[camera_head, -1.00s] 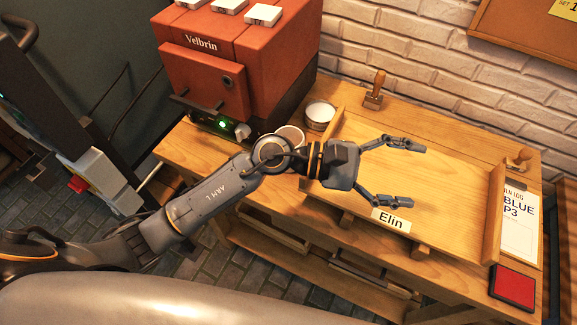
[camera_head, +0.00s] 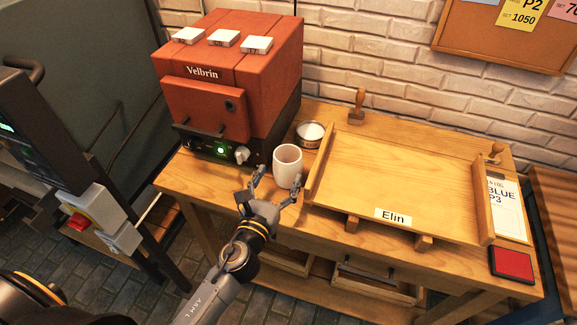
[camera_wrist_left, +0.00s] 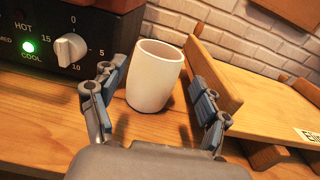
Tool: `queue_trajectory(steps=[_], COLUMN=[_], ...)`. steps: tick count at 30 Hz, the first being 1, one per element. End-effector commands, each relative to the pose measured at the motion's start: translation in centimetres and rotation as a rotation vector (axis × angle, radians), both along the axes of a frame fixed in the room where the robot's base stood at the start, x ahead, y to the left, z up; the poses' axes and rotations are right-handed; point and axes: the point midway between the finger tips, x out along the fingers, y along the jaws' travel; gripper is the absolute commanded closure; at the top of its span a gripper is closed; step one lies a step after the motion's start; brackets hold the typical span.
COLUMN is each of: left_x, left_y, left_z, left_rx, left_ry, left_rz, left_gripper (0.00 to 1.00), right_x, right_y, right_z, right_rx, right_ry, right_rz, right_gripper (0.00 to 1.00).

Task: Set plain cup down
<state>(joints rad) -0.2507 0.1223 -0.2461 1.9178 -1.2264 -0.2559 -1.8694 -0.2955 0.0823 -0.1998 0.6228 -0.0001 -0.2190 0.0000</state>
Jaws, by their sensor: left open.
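A plain white cup (camera_head: 287,166) stands upright on the wooden bench, between the red oven and the tray labelled Elin. My left gripper (camera_head: 276,190) is open and empty in front of the cup, with its fingers pointing towards it. In the left wrist view the cup (camera_wrist_left: 155,76) stands just beyond and between the two spread fingers (camera_wrist_left: 157,100), and I see no finger closed on it. My right gripper is not in view.
The red Velbrin oven (camera_head: 200,95) with a green light stands left of the cup. A round tin (camera_head: 310,134) sits behind it. The raised wooden tray (camera_head: 400,175) is close on the right and empty.

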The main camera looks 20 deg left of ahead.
Motion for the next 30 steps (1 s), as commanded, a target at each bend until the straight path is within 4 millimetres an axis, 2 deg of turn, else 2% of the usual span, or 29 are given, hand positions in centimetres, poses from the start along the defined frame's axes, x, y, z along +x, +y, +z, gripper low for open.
queue_trajectory(steps=[3, 10, 18, 27, 29, 30], left_x=[1.8, 3.5, 7.3, 7.9, 7.8, 7.8], left_y=[-0.1, -0.1, -0.1, -0.2, -0.1, -0.1], left_z=[0.1, 0.2, 0.3, 0.2, 0.2, 0.2], left_rx=[-0.001, -0.001, -0.001, 0.000, 0.000, 0.000], left_ry=[-0.002, -0.001, -0.002, -0.001, -0.001, -0.001], left_rz=[-0.001, -0.002, -0.002, -0.003, -0.003, -0.003], left_gripper=[0.25, 0.25, 0.25, 0.25, 0.35, 0.43], right_x=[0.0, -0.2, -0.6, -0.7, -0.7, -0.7], right_y=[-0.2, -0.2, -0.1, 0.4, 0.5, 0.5], right_z=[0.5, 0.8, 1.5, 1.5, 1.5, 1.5], right_rx=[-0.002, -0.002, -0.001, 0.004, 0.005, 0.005], right_ry=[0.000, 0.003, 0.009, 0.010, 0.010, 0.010], right_rz=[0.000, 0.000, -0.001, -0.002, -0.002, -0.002], right_gripper=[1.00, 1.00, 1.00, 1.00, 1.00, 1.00])
